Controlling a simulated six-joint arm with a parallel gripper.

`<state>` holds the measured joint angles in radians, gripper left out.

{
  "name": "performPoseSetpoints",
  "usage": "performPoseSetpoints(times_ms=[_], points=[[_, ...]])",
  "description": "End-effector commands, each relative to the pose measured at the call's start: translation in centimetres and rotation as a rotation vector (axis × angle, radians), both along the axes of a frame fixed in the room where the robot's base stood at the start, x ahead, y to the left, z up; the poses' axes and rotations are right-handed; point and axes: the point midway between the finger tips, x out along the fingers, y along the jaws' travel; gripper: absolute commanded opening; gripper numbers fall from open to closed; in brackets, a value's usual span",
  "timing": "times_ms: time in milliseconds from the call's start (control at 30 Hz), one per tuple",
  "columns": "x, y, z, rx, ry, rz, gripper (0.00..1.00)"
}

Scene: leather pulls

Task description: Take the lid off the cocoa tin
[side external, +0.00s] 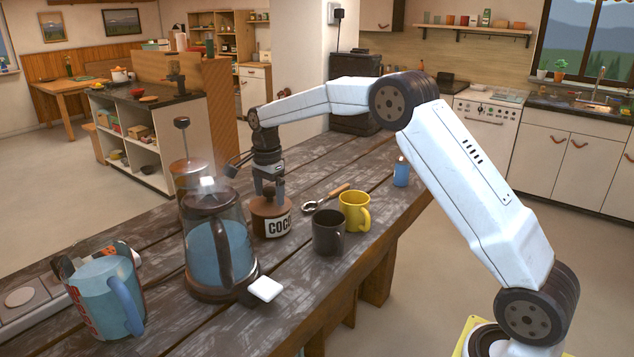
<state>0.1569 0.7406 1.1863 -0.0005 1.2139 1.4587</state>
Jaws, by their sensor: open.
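The cocoa tin (272,225) stands upright on the dark plank table, brown with a pale label reading "COCO". Its brown lid (270,205) is on top, with what looks like a small knob in the middle. My gripper (269,192) points down right over the lid, its two fingers apart on either side of the knob. The fingers are open and the lid sits on the tin. Whether the fingertips touch the lid or knob is too small to tell.
A glass jug with blue contents (215,250) stands close on the left, a plunger pot (187,178) behind it. A dark mug (328,235), yellow mug (355,213) and wooden-handled strainer (325,200) are right. The table's back right is mostly clear.

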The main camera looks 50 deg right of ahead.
Motion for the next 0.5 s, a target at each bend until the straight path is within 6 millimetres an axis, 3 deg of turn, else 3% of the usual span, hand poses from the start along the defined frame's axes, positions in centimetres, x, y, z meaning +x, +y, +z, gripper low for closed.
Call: performPoseSetpoints(times_ms=[467, 500], points=[[0.01, 0.00, -0.03, 0.000, 0.000, 0.000, 0.89], [0.01, 0.00, -0.02, 0.000, 0.000, 0.000, 0.77]])
